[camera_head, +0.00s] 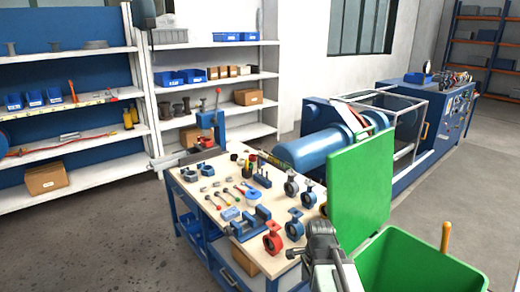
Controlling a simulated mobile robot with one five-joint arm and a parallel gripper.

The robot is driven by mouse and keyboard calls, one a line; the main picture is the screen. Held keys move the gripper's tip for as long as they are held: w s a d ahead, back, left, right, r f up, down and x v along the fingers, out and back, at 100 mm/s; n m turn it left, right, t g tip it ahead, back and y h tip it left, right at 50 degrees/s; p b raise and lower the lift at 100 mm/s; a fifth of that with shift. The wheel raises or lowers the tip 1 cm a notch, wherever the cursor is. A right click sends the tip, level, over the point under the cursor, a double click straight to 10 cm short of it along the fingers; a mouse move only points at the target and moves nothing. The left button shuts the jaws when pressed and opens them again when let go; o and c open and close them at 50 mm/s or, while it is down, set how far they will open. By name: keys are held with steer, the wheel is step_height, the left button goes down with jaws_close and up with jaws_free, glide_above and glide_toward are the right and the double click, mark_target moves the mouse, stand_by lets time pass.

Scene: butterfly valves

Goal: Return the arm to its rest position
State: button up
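A grey and white arm, mine, rises from the bottom edge of the head view, right of the workbench's front corner. The dark grey part at its upper end (321,238) appears to be my gripper. Its fingers cannot be made out, so I cannot tell whether it is open or shut, and nothing is visibly held. The workbench (213,211) carries several butterfly valves. A red valve (272,241) and a dark valve with a red top (294,227) stand near its front edge. Two dark valves (291,187) (308,198) stand farther back.
A green bin (405,265) with its raised lid (360,190) stands right beside my arm. A blue vise (250,224) and small tools lie on the bench. A blue cylindrical tank machine (325,152) is behind. Shelves line the back wall. Floor at left is clear.

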steer(key=a+n, duration=0.1)
steer(key=n, duration=0.4)
steer(key=s+a+n, duration=0.1)
steer(key=n, duration=0.4)
steer(key=a+n, duration=0.1)
steer(key=n, duration=0.4)
steer(key=shift+s+a+n, duration=0.25)
steer(key=shift+s+n, duration=0.05)
steer(key=shift+n, duration=0.1)
